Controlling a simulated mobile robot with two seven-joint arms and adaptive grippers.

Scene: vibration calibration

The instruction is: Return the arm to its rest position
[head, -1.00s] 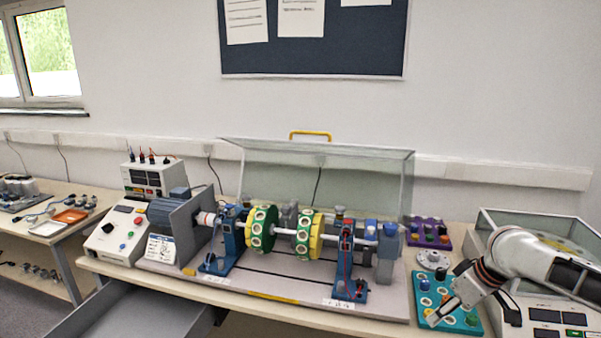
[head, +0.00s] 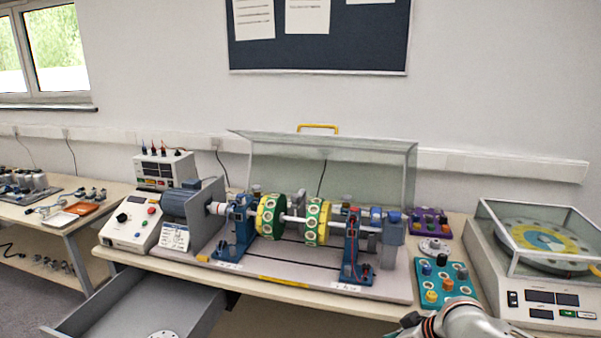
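My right arm shows only at the bottom edge, right of centre. Its wrist, with dark and orange bands, lies in front of the bench's front edge. A dark part of my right gripper (head: 408,322) shows at the picture's lower edge, below the teal tray (head: 428,298). Its fingers are mostly cut off, so I cannot tell whether they are open or hold anything. My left gripper is out of view.
The rotor rig with green and yellow discs (head: 270,216) stands mid-bench under a raised clear cover (head: 335,165). A balancing machine (head: 535,250) stands at right, a control box (head: 130,225) at left. An open drawer (head: 195,310) juts out below.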

